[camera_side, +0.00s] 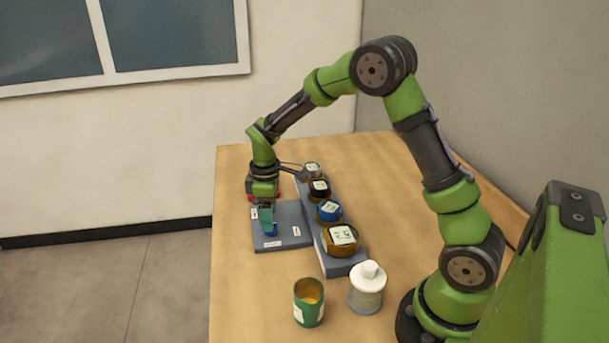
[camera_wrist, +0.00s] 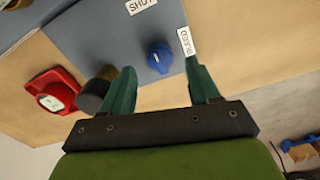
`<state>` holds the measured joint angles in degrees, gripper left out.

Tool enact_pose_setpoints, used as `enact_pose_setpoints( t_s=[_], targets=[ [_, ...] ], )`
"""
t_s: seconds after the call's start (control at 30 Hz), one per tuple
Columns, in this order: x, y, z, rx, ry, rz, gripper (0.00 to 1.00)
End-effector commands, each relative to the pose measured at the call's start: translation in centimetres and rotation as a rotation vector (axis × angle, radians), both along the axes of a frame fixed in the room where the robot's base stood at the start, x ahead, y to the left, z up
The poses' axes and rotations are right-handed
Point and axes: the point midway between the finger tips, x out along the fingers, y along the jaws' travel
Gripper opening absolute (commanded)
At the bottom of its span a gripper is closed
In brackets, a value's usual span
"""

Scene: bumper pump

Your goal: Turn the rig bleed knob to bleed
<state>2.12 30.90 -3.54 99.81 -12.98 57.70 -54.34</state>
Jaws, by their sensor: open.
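The bleed knob (camera_wrist: 160,57) is small and blue, on the grey rig plate (camera_wrist: 95,25). It also shows in the side view (camera_side: 270,230), just below my fingers. A white SHUT label (camera_wrist: 140,5) and a white BLEED label (camera_wrist: 184,42) lie near the knob. The BLEED label is beside the right fingertip. My gripper (camera_wrist: 160,67) is open, with a teal finger on each side of the knob in the picture. I cannot tell whether either finger touches it. Which label the knob's ridge points to is not clear.
A red part (camera_wrist: 50,92) and a dark cylinder (camera_wrist: 95,92) sit left of my fingers. A row of gauges, including a blue one (camera_side: 330,211), stands right of the plate. A green can (camera_side: 309,303) and white-capped bottle (camera_side: 367,289) stand in front.

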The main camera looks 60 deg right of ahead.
Motion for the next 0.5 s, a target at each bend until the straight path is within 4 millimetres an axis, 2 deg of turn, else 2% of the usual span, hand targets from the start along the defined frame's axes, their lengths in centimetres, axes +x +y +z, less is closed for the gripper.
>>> enact_pose_setpoints(
  t_s=[0.1, 0.2, 0.5],
  targets=[
    [-0.1, 0.0, -1.8, 0.000, 0.004, -0.001, 0.61],
    [0.0, 0.0, -2.7, 0.000, 0.001, 0.000, 0.61],
    [0.0, 0.0, -3.3, 0.000, -0.001, 0.000, 0.61]
  ],
)
